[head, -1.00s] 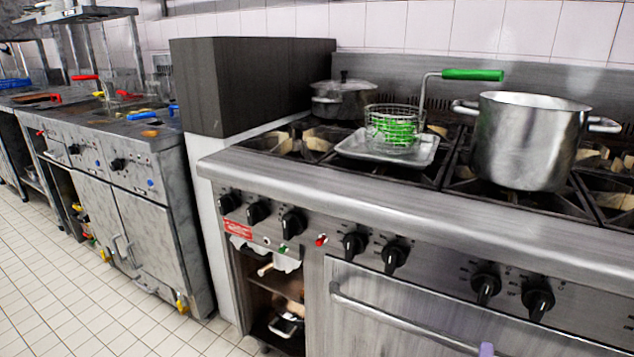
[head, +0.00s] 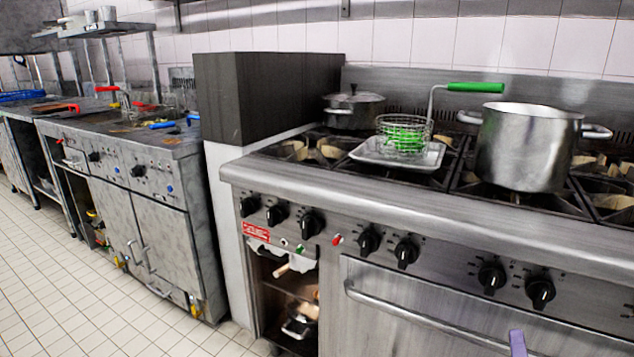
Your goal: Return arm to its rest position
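Neither of my arms nor grippers can be made out in the head view. A wire basket (head: 404,134) with a green handle (head: 476,87) holds green food. It stands on a metal tray (head: 366,153) on the stove top. A large open steel pot (head: 524,150) stands on the burners to the right of it. A small purple piece (head: 517,343) shows at the bottom edge, in front of the oven door; I cannot tell what it is.
The stove (head: 400,197) fills the right side, with knobs along its front. A lidded pot (head: 353,108) stands at its back. A dark block (head: 265,97) parts it from the fryer unit (head: 150,205) on the left. Tiled floor (head: 60,290) at lower left is clear.

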